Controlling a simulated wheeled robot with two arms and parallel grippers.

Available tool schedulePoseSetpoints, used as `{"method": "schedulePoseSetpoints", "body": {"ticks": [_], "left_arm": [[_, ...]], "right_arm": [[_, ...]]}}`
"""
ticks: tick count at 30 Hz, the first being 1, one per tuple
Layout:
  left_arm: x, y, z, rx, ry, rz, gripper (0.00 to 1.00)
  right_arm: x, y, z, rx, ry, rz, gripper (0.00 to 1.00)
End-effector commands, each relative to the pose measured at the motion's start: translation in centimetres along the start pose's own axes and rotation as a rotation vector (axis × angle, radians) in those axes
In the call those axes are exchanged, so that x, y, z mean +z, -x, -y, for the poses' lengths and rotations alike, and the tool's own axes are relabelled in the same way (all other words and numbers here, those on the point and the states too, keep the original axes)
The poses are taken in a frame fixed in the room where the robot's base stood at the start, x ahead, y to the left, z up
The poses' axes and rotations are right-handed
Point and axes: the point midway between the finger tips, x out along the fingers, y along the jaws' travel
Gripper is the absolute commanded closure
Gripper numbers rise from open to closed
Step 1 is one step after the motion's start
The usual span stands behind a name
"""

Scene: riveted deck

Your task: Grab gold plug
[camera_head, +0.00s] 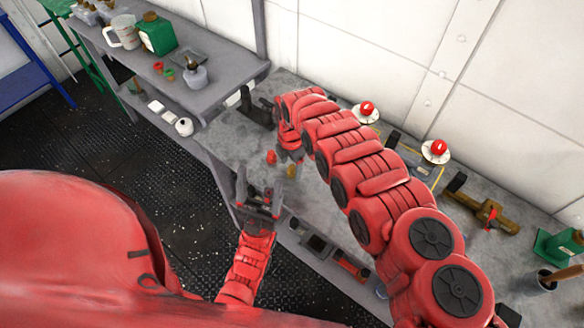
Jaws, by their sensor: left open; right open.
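A small gold-coloured piece (292,171), which looks like the gold plug, shows on the grey bench just below my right gripper. It is partly hidden, and I cannot tell whether the gripper touches it. My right gripper (288,158) points down at the end of the large red arm; its fingers are mostly hidden by the wrist. A small red piece (271,157) stands just left of it. My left gripper (258,188) is open and empty near the bench's front edge, its two dark fingers pointing away from me.
The grey bench (226,130) runs along the white wall. Red buttons on white discs (436,151) and a brass-coloured tool (486,210) lie right of my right arm.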

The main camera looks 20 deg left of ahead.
Motion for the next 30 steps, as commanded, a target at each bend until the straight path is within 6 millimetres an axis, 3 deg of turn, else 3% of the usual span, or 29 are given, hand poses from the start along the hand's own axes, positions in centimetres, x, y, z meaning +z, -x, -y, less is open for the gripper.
{"method": "schedulePoseSetpoints", "body": {"ticks": [5,13,26,30], "left_arm": [[-0.05,-0.25,0.01,0.000,0.000,0.000,0.28],[-0.04,-0.22,0.01,0.000,0.000,0.000,0.28],[-0.04,-0.23,0.01,0.000,0.000,0.000,0.28],[-0.04,-0.23,0.01,0.000,0.000,0.000,0.28]], "right_arm": [[0.10,-1.12,0.10,-0.001,-0.001,0.003,0.22],[0.19,-1.22,0.12,-0.001,-0.002,0.004,0.22],[0.18,-1.21,0.15,-0.002,-0.002,0.003,1.00],[0.18,-1.19,0.14,-0.002,-0.002,0.003,1.00]]}}
